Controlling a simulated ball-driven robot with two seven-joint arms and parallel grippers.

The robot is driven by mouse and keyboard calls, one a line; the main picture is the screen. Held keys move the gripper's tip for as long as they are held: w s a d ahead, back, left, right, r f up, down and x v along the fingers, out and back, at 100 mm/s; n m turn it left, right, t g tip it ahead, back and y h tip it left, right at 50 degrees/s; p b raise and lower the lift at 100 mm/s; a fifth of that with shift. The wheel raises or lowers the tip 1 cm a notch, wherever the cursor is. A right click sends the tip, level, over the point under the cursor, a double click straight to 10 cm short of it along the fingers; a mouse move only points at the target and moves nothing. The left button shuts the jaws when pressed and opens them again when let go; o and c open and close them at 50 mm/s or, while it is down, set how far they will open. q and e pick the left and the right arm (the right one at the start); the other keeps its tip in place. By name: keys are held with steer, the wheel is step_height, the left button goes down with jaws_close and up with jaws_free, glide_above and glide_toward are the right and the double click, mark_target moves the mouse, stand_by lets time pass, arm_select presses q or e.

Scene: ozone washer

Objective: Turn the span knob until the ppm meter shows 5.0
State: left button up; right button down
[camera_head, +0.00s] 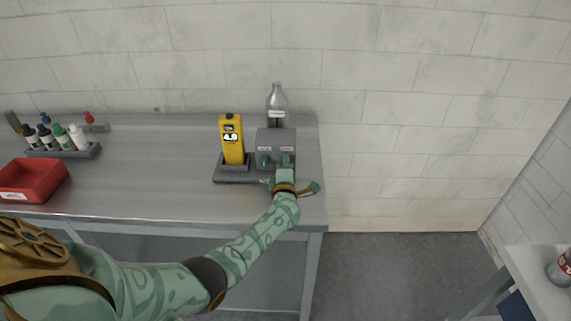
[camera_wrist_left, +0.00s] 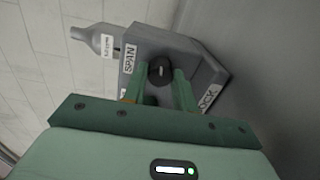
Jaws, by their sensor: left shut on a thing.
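The yellow ppm meter (camera_head: 233,151) stands upright in a dark grey holder on the bench. Its lit display (camera_head: 231,137) seems to read 4.0, but the digits are small. To its right is a grey box (camera_head: 276,137) with two labels. In the left wrist view the black span knob (camera_wrist_left: 160,70) is on the box face (camera_wrist_left: 190,55), beside a SPAN label (camera_wrist_left: 129,60). My left gripper (camera_head: 275,161) is at the box front. Its fingers (camera_wrist_left: 158,90) are on both sides of the knob, shut on it. My right gripper is not in view.
A grey bottle (camera_head: 277,100) stands behind the box. A rack of small bottles (camera_head: 65,151) and a red tray (camera_head: 32,181) are at the left. The bench between tray and meter is clear. A white table with a can (camera_head: 562,270) is at the right.

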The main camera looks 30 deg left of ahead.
arm_select(q)
steer(key=shift+f+m, duration=0.1)
steer(key=shift+m, duration=0.7)
steer(key=shift+p, duration=0.3)
steer(key=o, duration=1)
steer(key=p+v, duration=0.1)
steer(key=v, duration=0.1)
steer(key=p+v, duration=0.2)
steer(key=v, duration=0.1)
steer(key=shift+s+d+r, duration=0.2)
steer(key=shift+s+r, duration=0.05)
steer(key=v, duration=0.4)
steer(key=p+v, duration=0.1)
steer(key=v, duration=0.4)
steer(key=shift+s+d+f+p, duration=0.15)
steer(key=shift+s+p, duration=0.1)
steer(key=shift+p, duration=0.05)
steer(key=shift+s+d, duration=0.35)
steer(key=shift+s, duration=0.15)
